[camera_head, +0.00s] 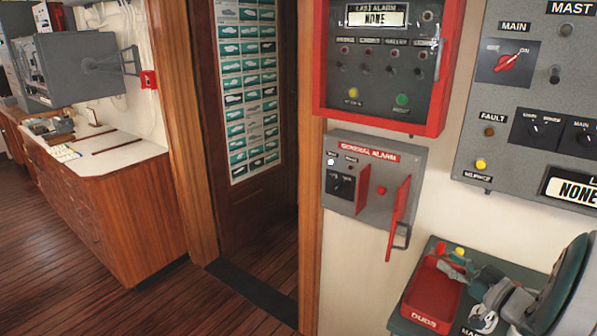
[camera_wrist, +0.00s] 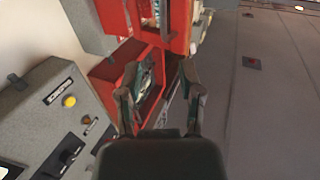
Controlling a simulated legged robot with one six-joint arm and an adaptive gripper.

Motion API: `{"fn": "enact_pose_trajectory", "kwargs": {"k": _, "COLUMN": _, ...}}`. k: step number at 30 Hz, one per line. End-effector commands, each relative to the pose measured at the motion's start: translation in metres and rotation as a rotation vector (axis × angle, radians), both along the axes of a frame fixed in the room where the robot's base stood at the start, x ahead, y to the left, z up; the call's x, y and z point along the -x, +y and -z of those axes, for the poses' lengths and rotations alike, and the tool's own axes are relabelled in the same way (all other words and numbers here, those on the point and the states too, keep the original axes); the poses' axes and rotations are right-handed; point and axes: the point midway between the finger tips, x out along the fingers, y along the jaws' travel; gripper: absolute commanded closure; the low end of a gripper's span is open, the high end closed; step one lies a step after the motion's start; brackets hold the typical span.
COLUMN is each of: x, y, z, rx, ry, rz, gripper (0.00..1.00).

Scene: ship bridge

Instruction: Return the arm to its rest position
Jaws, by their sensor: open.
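My gripper (camera_head: 464,278) is at the lower right of the head view, with my arm coming in from the right edge. It appears in front of a dark green panel (camera_head: 412,297) with a red box (camera_head: 432,296) on it. In the wrist view my gripper (camera_wrist: 160,74) has its two fingers spread apart, and I see nothing held between them. A red box (camera_wrist: 109,70) shows behind the fingers there. I cannot tell from these views whether the gripper touches anything.
The grey general alarm box (camera_head: 345,150) has its red cover (camera_head: 398,216) swung open. A red-framed alarm panel (camera_head: 319,60) is above it, and a grey panel (camera_head: 480,140) is at right. A wooden cabinet (camera_head: 115,215) stands left. The floor (camera_head: 60,290) at lower left is clear.

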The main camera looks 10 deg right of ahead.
Motion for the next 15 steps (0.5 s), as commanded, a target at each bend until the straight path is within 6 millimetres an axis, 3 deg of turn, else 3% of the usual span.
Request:
{"fn": "enact_pose_trajectory", "kwargs": {"k": 9, "x": -0.051, "y": 0.022, "z": -0.036, "rx": 0.202, "ry": 0.079, "rz": 0.237, "gripper": 0.52}}
{"fn": "enact_pose_trajectory", "kwargs": {"k": 15, "x": -0.063, "y": 0.044, "z": -0.061, "rx": 0.285, "ry": 0.163, "rz": 0.415, "gripper": 0.52}}
